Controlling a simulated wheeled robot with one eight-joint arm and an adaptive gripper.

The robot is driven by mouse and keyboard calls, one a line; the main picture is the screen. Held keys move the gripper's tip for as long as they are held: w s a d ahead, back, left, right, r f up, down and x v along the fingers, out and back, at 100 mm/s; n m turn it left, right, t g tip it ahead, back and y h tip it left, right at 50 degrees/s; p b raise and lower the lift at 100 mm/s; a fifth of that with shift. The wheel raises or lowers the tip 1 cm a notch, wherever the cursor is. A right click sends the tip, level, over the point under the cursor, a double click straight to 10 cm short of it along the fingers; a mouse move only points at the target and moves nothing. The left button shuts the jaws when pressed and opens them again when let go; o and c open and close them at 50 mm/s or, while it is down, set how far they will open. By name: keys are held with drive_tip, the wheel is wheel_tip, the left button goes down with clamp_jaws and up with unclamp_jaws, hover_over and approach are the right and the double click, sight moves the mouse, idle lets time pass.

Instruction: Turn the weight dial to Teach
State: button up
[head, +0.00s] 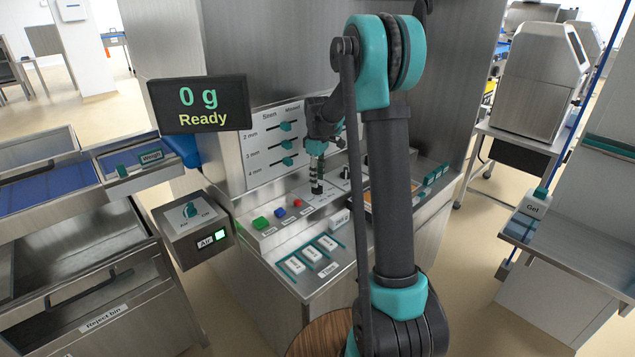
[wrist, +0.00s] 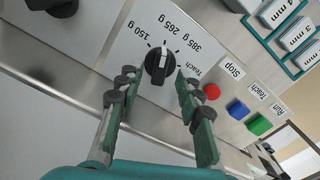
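The weight dial (wrist: 159,65) is a black knob with a white line on a grey panel, in the wrist view. Around it are the labels 150 g, 265 g, 385 g and Teach; Teach (wrist: 194,74) is to its right in the picture. The white line points up in the picture, near the 265 g side; I cannot tell the exact mark. My gripper (wrist: 154,105) is open, with one finger to each side of the dial and nothing held. Contact with the knob does not show. In the head view my gripper (head: 317,186) points down over the panel and hides the dial.
Beside the dial are a red Stop button (wrist: 212,91), a blue Teach button (wrist: 237,109) and a green Run button (wrist: 258,124). Another black knob (wrist: 52,6) is at the upper left. The display (head: 200,104) reads 0 g Ready. Labelled plates (head: 311,254) lie in front.

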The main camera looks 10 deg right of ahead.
drive_tip(key=shift+f, duration=1.05)
clamp_jaws()
